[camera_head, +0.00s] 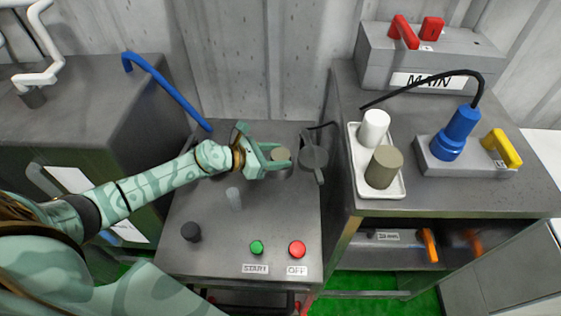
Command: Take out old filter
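A tan round filter top (281,154) shows in the round opening at the back of the grey machine (215,225). My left gripper (276,157) is at this filter, with its pale green fingers spread, one on each side. I cannot tell whether they touch it. The filter's lower part is hidden. A round dark lid (313,157) stands beside the opening on the right. An olive-tan cylinder (384,167) and a white cylinder (375,128) stand upright on a white tray (394,190) at the right. My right gripper is not in view.
The machine top has a black knob (191,231), a green START button (257,247) and a red OFF button (297,249). A blue bar (170,92) rises behind my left arm. A MAIN box (420,60) and a blue plug (457,132) stand on the right bench.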

